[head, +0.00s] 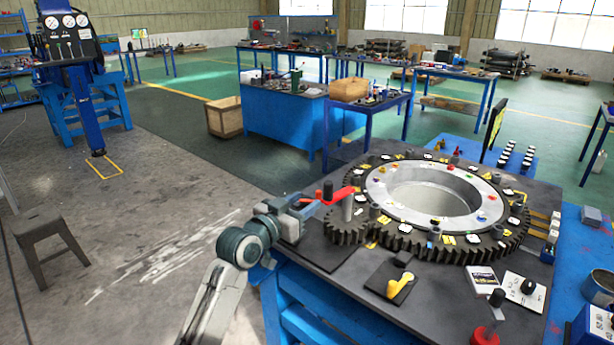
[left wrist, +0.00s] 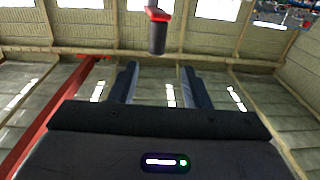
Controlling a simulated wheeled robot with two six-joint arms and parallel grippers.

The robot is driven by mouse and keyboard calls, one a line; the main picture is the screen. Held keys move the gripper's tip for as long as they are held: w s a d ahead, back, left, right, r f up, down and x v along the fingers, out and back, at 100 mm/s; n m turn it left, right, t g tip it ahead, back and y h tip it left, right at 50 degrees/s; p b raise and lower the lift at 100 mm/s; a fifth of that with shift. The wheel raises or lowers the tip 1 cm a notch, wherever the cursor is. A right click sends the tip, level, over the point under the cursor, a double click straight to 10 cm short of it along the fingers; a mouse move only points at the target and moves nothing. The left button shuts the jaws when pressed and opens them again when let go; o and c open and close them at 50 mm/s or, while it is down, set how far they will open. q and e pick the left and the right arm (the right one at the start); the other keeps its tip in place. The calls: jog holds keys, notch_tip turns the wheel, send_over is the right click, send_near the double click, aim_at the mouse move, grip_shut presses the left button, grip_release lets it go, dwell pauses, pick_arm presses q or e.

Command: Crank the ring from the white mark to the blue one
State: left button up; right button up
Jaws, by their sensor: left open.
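The large toothed ring (head: 403,238) lies flat on the dark bench top around a pale metal hub (head: 378,190). Small white, yellow, red and blue marks dot ring and hub; I cannot tell which are the task's white and blue marks. A small gear (head: 345,236) meshes at the ring's left. Above it sits a red crank arm (head: 338,196) with an upright dark knob (head: 327,189) at its left end. My left gripper (head: 310,206) is open, close to the knob. In the left wrist view the knob (left wrist: 157,38) shows beyond the spread, empty fingers (left wrist: 159,68). My right gripper is out of view.
A yellow lever (head: 400,286) on a dark plate, a white box (head: 483,280) and a red-based knob (head: 485,335) stand at the bench's front. A dark screen (head: 494,130) rises behind the ring. Open floor lies left of the bench.

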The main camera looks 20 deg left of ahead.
aim_at(325, 188)
pick_arm(q)
jog(key=p+x, duration=0.1)
jog(key=x, duration=0.4)
jog(key=p+x, duration=0.1)
jog(key=x, duration=0.4)
jog(key=shift+w+d+r, duration=0.1)
jog(key=shift+d+r, duration=0.05)
jog(key=shift+d, duration=0.15)
grip_shut()
